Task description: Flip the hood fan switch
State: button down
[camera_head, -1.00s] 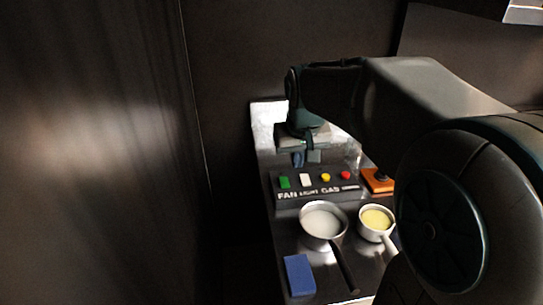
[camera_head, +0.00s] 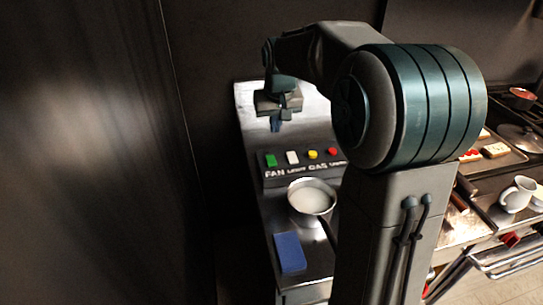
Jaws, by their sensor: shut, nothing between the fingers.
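A dark control panel (camera_head: 300,171) stands on the steel counter, with a row of coloured switches on top. The green switch (camera_head: 271,160) is at the left end, above the label FAN. A white switch (camera_head: 293,157) sits beside it over a LIGHT label, then a yellow switch (camera_head: 313,154) and a red switch (camera_head: 332,151). My gripper (camera_head: 276,126) points down above and behind the panel, near the green and white switches. It is shut and empty, and looks apart from the switches.
A pot with pale contents (camera_head: 311,198) and a blue block (camera_head: 290,252) are on the counter in front of the panel. A dark wall rises close on the left. My arm hides the counter right of the panel. A white mug (camera_head: 518,194) and a tray (camera_head: 513,157) are further right.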

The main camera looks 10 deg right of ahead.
aim_at(272, 163)
jog(key=x, duration=0.4)
jog(key=p+x, duration=0.1)
jog(key=x, duration=0.4)
jog(key=s+p+x, duration=0.1)
jog(key=x, duration=0.3)
jog(key=shift+f, duration=0.35)
jog(key=shift+s, duration=0.1)
jog(key=shift+a+f+b, duration=0.1)
jog(key=shift+b, duration=0.25)
